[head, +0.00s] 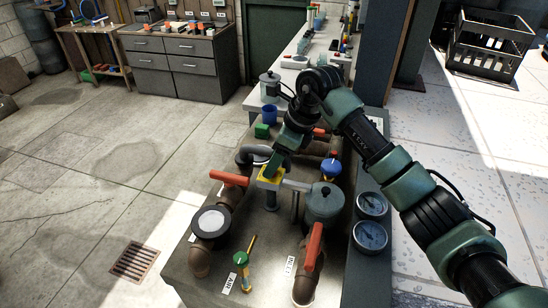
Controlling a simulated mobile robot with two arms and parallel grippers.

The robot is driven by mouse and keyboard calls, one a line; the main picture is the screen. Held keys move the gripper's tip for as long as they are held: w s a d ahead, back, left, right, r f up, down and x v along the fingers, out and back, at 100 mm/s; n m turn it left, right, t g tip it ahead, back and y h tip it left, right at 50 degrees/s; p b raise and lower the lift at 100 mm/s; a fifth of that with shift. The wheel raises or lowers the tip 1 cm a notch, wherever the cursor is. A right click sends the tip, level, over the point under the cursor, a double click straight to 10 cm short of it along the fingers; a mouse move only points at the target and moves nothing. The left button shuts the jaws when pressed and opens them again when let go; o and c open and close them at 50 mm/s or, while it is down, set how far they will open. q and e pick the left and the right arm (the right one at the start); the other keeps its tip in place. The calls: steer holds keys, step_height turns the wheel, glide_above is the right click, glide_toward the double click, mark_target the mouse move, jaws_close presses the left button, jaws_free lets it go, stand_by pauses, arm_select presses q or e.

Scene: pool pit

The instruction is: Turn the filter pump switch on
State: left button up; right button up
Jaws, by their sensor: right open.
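My right arm reaches in from the right over a grey bench carrying brown pipes. Its gripper (277,168) points down at a small yellow block (266,183), in the middle of the pipework. The gripper is open, with its tips at or just above the block; I cannot tell whether they touch. The block may be the pump switch, but no label on it is readable and the gripper partly covers it. A grey-green pump-like pot (324,204) stands right of the block. My left gripper is out of view.
Red lever handles (229,178) and (314,246), a blue knob (331,167), a round white-faced fitting (211,222) and two gauges (370,237) surround the block. Floor on the left is open around a drain grate (135,260).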

steer(key=shift+a+f, duration=0.2)
steer(key=shift+f, duration=0.2)
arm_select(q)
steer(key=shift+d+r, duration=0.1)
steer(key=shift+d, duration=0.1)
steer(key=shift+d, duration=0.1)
arm_select(e)
steer(key=c, duration=1.1)
